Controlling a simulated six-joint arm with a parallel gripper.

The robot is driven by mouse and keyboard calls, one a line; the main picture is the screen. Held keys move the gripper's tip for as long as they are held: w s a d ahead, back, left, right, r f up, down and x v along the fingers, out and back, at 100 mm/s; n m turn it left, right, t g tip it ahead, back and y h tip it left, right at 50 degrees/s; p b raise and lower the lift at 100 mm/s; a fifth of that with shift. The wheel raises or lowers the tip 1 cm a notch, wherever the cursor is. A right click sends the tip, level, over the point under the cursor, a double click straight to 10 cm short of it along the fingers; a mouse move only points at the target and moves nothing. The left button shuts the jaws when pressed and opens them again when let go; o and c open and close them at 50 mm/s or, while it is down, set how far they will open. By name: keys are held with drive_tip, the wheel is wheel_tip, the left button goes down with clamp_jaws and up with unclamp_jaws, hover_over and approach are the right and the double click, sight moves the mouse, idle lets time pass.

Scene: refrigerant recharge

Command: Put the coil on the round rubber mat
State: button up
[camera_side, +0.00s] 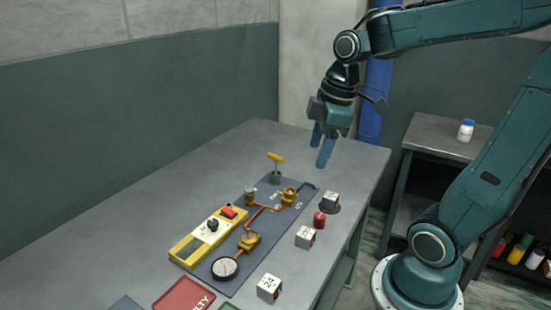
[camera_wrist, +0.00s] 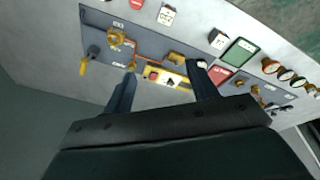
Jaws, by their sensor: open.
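Several pale box-shaped blocks that look like coils stand along the right side of the table. One block (camera_side: 331,198) sits on a dark round disc, seemingly the round rubber mat (camera_side: 335,210). Another block (camera_side: 305,237) stands nearer the camera; a third, marked "24" (camera_side: 269,288), is near the front edge. I cannot tell which one the task means. Two blocks show in the wrist view, one at the top (camera_wrist: 167,15) and one to the right (camera_wrist: 217,38). My gripper (camera_side: 321,150) is open and empty, above the far end of the table.
A red cylinder (camera_side: 319,219) is between two blocks. A red tray (camera_side: 184,297) is in front.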

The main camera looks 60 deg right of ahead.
drive_tip(key=s+a+r+m+t, duration=0.1)
drive_tip(key=s+a+m+t, duration=0.2)
drive_tip(key=s+a+m, duration=0.3)
drive_tip(key=shift+s+a+m, duration=0.15)
drive_tip(key=shift+s+m, duration=0.35)
drive_tip(key=shift+s, duration=0.35)
